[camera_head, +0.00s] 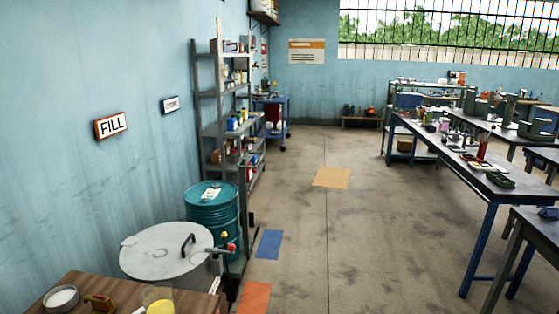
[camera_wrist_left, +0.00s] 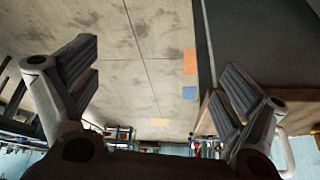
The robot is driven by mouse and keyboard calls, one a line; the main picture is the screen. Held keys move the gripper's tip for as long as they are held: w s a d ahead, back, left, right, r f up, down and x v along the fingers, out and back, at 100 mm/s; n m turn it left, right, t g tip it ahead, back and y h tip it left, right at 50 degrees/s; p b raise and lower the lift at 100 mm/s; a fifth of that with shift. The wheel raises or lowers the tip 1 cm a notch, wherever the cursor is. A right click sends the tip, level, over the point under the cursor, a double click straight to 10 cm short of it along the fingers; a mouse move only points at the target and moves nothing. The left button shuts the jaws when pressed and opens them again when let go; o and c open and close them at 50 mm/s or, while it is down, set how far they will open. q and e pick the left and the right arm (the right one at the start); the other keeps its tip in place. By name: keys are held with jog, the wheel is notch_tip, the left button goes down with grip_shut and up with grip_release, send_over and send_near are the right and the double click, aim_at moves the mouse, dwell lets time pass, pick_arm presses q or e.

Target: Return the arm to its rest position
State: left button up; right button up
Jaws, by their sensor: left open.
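My left gripper (camera_wrist_left: 160,95) shows in the left wrist view, with its two ridged fingers wide apart and nothing between them. Bare concrete floor shows past the fingers. No arm or gripper of mine shows in the head view. My right gripper is in neither view.
In the head view, a wooden table (camera_head: 75,285) holds a yellow container (camera_head: 158,300) and a white dish (camera_head: 61,298). A lidded metal drum (camera_head: 155,252) and a teal barrel (camera_head: 212,212) stand behind it, near a shelf rack (camera_head: 222,130). Workbenches (camera_head: 440,148) stand right; the middle floor is clear.

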pick_arm(q)
jog(key=s+a+n+g+y, duration=0.1)
jog(key=s+a+n+y, duration=0.15)
jog(key=s, duration=0.75)
notch_tip(320, 180, down, 28)
jog(key=s+g, duration=0.1)
jog(key=s, duration=0.1)
jog(key=s+a+f+g, duration=0.1)
jog(key=s+a+f, duration=0.1)
jog(key=s+f, duration=1.3)
jog(key=shift+s+a+f+g, duration=0.15)
jog(key=shift+s+a+g, duration=0.2)
jog(key=shift+s, duration=0.4)
jog(key=shift+h, duration=0.25)
